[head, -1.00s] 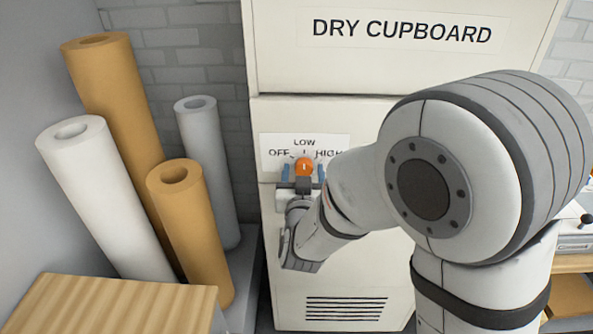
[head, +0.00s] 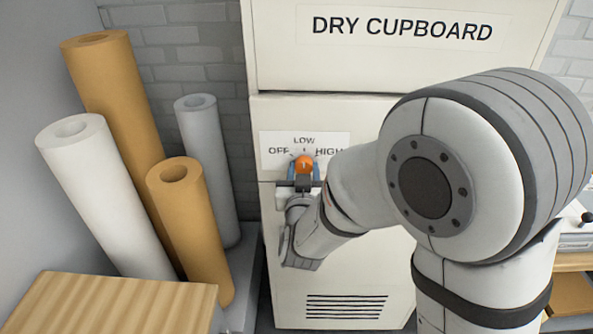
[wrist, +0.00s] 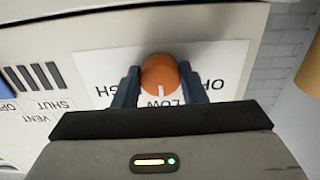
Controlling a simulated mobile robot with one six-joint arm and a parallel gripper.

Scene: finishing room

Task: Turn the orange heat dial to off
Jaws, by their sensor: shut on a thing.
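The dial's white pointer mark points toward LOW. Part of the label is hidden behind my fingers and arm.
Several upright rolls, white (head: 95,190), tan (head: 185,215) and grey (head: 205,165), stand left of the cupboard. A wooden top (head: 120,305) is at the lower left. In the wrist view, a vent control marked SHUT (wrist: 52,105) is on the cupboard front.

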